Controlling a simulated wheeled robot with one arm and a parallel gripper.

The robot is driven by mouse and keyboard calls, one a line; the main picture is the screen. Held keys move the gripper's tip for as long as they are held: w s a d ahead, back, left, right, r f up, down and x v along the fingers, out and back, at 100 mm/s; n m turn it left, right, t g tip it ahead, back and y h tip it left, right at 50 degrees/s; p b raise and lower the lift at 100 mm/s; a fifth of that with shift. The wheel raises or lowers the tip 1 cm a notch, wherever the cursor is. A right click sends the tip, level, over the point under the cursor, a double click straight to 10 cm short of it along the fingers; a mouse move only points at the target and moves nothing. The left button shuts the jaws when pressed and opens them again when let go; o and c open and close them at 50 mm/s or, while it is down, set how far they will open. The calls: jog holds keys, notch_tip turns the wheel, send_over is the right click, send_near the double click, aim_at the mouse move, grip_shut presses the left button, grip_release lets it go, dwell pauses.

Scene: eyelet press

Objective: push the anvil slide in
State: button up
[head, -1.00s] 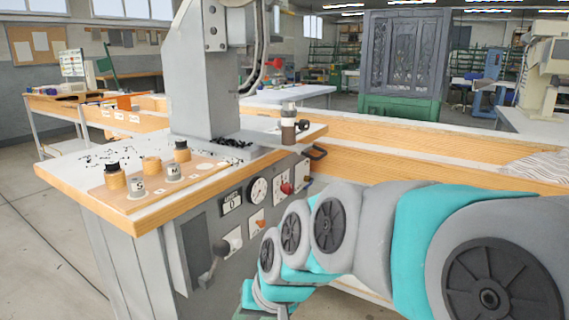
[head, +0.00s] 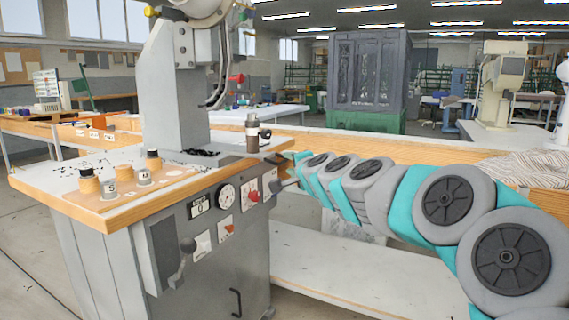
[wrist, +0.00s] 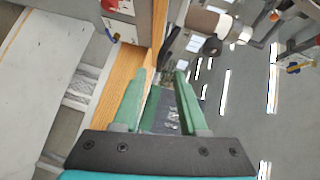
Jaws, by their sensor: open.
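The eyelet press (head: 180,90) stands on a wood-edged bench. A dark handle (head: 277,158), which looks like the anvil slide's pull, sticks out at the bench top's right edge, beside a grey post with a black knob (head: 252,132). I cannot tell how far the slide is out. My gripper (head: 284,184) is at the right end of the control panel, just below that handle, and small in the head view. In the wrist view my gripper (wrist: 160,76) has its green fingers apart with nothing held. A dark part (wrist: 170,45) lies just beyond the fingertips; contact is unclear.
The front panel carries a dial (head: 227,197), a red knob (head: 254,196) and a crank lever (head: 184,258). A long wood-edged bench (head: 400,160) runs behind my arm. A low white shelf (head: 340,280) is below it.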

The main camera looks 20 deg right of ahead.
aim_at(284, 162)
jog(key=shift+w+d+f, duration=0.1)
jog(key=shift+w+f, duration=0.05)
jog(key=shift+w, duration=0.8)
jog(key=shift+w+d+f, duration=0.1)
jog(key=shift+w+f, duration=0.1)
jog(key=shift+w, duration=0.75)
jog(key=shift+w+d+f, duration=0.1)
jog(key=shift+w+f, duration=0.05)
jog(key=shift+w, duration=0.8)
grip_shut()
jog(key=shift+f, duration=0.1)
